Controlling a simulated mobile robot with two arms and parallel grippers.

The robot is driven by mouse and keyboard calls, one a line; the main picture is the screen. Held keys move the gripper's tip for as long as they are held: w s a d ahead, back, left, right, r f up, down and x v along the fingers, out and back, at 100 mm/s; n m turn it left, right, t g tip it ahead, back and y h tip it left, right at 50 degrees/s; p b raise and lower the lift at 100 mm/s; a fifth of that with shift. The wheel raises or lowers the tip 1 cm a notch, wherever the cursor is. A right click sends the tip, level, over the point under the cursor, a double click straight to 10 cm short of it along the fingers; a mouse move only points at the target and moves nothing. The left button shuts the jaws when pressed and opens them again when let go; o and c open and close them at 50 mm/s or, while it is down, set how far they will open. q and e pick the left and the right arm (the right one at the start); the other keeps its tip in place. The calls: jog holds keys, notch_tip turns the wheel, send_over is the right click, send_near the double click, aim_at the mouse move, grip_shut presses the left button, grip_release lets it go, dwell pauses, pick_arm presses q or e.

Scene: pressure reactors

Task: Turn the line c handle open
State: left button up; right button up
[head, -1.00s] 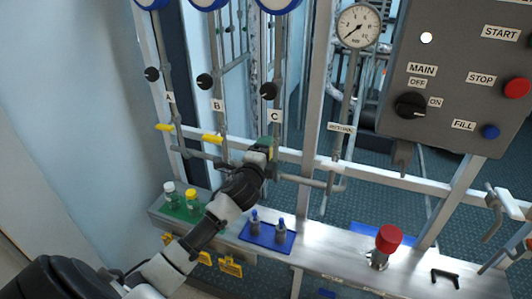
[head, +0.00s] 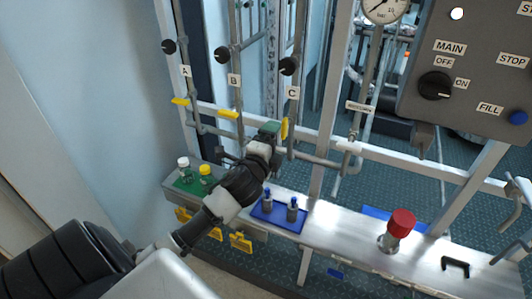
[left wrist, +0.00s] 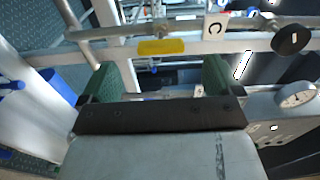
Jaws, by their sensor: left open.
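The line C handle (head: 284,129) is yellow and shows beside my left gripper (head: 270,130) in the head view, below the C label (head: 292,93). In the left wrist view the yellow handle (left wrist: 162,47) lies lengthwise along the line C pipe. The green fingers of my left gripper (left wrist: 160,66) are open, one toward each end of the handle, and do not grip it. In the head view the gripper partly hides the valve. My right gripper is not in view.
Yellow handles of line A (head: 180,101) and line B (head: 228,113) sit crosswise on their pipes at the left. Below is a metal shelf (head: 335,232) with bottles on a green mat, blue items on a blue mat and a red-capped part (head: 401,223). A control panel (head: 470,80) is at the right.

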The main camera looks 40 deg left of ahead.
pick_arm(q)
jog(key=shift+v, duration=2.3)
